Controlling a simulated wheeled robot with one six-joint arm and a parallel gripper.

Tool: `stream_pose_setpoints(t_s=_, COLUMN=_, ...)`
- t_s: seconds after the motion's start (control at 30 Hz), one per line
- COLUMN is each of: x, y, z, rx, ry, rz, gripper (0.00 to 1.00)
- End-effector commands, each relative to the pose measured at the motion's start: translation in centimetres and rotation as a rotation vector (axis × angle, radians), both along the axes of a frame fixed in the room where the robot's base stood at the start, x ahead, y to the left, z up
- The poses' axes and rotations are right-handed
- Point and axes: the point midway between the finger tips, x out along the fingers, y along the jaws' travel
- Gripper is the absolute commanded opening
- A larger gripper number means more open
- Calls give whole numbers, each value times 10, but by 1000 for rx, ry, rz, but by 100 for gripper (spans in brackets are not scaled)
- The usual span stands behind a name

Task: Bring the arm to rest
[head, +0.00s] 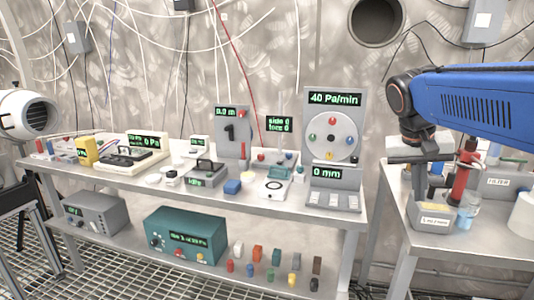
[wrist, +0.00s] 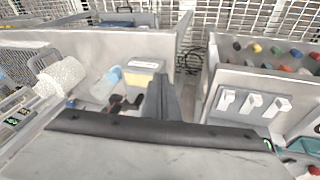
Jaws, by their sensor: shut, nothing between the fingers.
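My blue arm reaches in from the right in the head view, above the right-hand table (head: 395,200). My gripper (head: 418,168) points down over that table, close above or behind a labelled grey box (head: 432,217); the exact gap cannot be told. In the wrist view the two dark fingers of my gripper (wrist: 164,88) are together, with nothing held. A yellow-and-white labelled container (wrist: 143,75) is just left of them, and a clear vessel with a blue cap (wrist: 106,83) is further left.
A red cylinder (head: 463,175) and a filter box (head: 497,182) stand close to my gripper. The long bench (head: 100,180) at left carries several instruments, including a tall dial panel (head: 333,100). A gap separates the two tables. Wall cables hang behind.

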Motion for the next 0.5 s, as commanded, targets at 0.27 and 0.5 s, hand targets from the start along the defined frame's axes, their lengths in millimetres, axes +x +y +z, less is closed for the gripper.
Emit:
stream_pose_setpoints(t_s=0.27, x=-75, y=29, z=-61, rx=96, ry=-48, rz=195, gripper=0)
stream_pose_setpoints(t_s=0.5, x=-132, y=55, z=-121, rx=163, ry=-113, rz=345, gripper=0)
